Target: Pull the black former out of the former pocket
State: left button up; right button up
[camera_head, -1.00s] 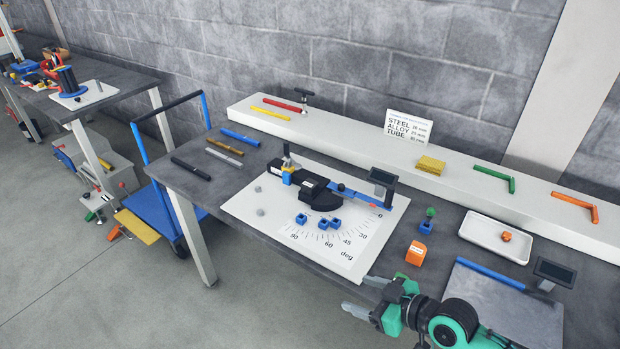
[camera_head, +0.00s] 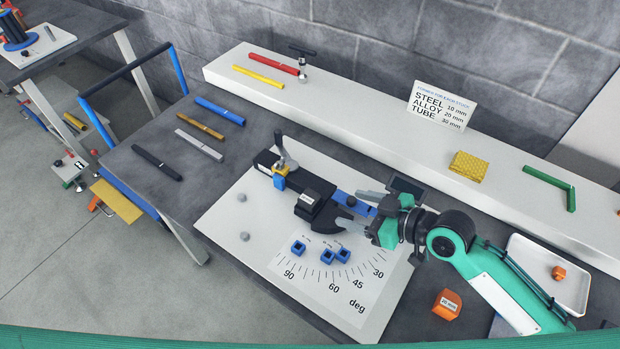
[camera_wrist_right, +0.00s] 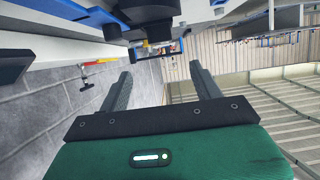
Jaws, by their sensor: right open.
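The black former (camera_head: 325,214) is a dark, rounded piece in the bending fixture on the white board, beside a labelled black block (camera_head: 308,198). The pocket under it is hidden. My right gripper (camera_head: 343,209) is open, with its jaws pointing left toward the former from the right, over the blue arm of the fixture. I cannot tell whether a finger touches the former. In the right wrist view the open jaws (camera_wrist_right: 163,88) have nothing between them, and a dark rounded part (camera_wrist_right: 150,12) shows beyond them at the top. My left gripper is not in view.
The white board (camera_head: 225,215) carries an angle scale and several blue blocks (camera_head: 298,247). An orange block (camera_head: 447,304) and a white tray (camera_head: 520,250) lie to the right. Coloured bars lie at left.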

aim_at(309, 197)
jog(key=x, duration=0.3)
jog(key=p+x, duration=0.1)
jog(key=shift+a+r, duration=0.2)
jog(key=shift+a, duration=0.15)
jog(key=p+x, duration=0.1)
jog(key=x, duration=0.3)
jog(key=shift+d+f, duration=0.15)
jog(key=shift+w, duration=0.1)
jog(key=p+x, duration=0.1)
jog(key=x, duration=0.3)
jog(key=shift+f+p, duration=0.1)
jog(key=shift+p, duration=0.3)
jog(key=shift+w+a+f, duration=0.25)
jog(key=shift+a+f, duration=0.05)
jog(key=shift+a, duration=0.15)
jog(key=shift+c, duration=1)
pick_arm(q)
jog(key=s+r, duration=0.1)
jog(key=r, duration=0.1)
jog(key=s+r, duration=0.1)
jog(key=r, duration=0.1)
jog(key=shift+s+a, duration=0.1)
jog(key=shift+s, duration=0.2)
pick_arm(e)
jog(key=c, duration=1)
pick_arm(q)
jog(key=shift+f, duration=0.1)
pick_arm(e)
jog(key=shift+r, duration=0.1)
